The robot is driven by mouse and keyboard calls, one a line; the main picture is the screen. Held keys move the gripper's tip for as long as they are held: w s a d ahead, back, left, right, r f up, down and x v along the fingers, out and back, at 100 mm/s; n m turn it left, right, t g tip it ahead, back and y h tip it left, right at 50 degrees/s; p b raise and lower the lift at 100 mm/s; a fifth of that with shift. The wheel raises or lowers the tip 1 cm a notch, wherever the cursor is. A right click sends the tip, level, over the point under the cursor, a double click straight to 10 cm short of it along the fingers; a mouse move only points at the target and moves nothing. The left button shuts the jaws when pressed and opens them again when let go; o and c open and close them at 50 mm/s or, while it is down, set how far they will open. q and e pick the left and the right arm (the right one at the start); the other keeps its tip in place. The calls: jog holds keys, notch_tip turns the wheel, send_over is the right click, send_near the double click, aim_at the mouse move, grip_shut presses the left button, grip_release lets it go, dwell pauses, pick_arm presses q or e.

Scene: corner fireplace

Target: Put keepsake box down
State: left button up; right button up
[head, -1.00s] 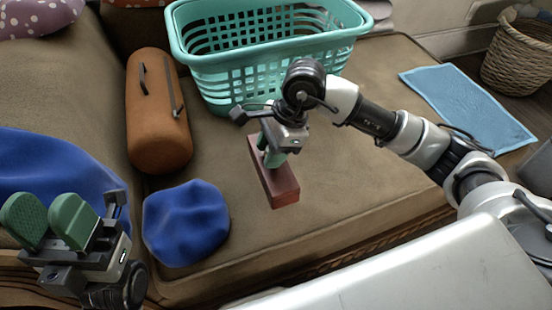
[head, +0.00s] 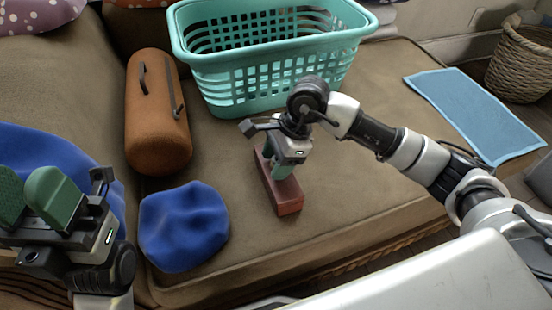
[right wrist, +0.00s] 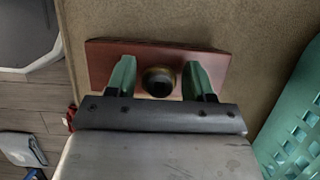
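The keepsake box (head: 289,199) is a long reddish-brown block. It appears to rest flat on the brown sofa seat, in front of the teal basket. In the right wrist view, the box (right wrist: 212,65) has a dark round knob (right wrist: 158,81) with a brassy rim on top. My right gripper (right wrist: 159,72) has its green fingers apart, one on each side of the knob, with a small gap visible at each side. In the head view, this gripper (head: 276,172) is above the box and hides part of its top. My left gripper (head: 28,200) is open and empty at the lower left.
The teal basket (head: 268,77) stands behind the box. An orange-brown bolster (head: 152,120) and a blue cushion (head: 184,226) lie to its left. A light blue cloth (head: 475,112) and wicker basket (head: 520,62) are at the right. The seat around the box is clear.

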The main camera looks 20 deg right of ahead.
jog(key=shift+o, duration=0.7)
